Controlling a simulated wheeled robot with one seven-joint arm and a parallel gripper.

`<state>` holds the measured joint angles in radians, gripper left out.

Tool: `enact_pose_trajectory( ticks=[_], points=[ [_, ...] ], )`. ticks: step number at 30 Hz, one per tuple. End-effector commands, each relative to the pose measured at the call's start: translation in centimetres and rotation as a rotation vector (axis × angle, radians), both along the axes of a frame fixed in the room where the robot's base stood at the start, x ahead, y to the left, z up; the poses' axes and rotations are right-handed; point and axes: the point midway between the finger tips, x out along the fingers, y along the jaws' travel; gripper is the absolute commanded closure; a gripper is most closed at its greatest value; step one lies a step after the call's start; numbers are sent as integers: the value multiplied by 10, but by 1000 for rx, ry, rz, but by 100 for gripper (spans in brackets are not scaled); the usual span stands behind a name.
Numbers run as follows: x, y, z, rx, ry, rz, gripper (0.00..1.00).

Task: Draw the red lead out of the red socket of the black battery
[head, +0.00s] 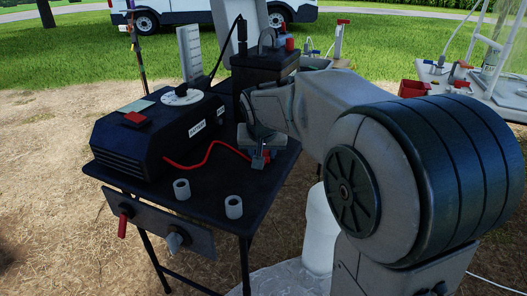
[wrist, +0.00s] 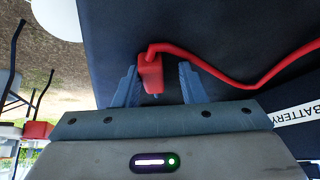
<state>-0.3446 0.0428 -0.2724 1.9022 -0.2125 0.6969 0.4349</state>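The black battery (head: 266,75) stands at the back of the dark table, with a red socket (head: 289,45) on its top. The red lead (head: 205,157) runs from the black box to my gripper; its cable (wrist: 235,80) crosses the wrist view. Its red plug (wrist: 151,73) is clear of the red socket, low in front of the battery. My gripper (wrist: 158,82) points down with a finger on either side of the plug. A gap shows on the plug's right, so the fingers look open around it. I cannot tell whether the plug rests on the table.
A black box (head: 150,140) with a dial fills the table's left. A front panel (head: 150,222) carries a red and a grey knob. A white table with a red tray (head: 416,93) is at right.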

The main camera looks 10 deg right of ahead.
Motion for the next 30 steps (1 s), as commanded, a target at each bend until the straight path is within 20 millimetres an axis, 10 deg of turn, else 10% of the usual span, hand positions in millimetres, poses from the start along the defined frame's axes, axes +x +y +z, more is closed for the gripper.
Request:
enact_pose_trajectory(
  ticks=[18,30],
  points=[
    [-6,-14,-8,-8,29,-27,53],
    [-41,5,68,-3,6,-8,53]
  ],
)
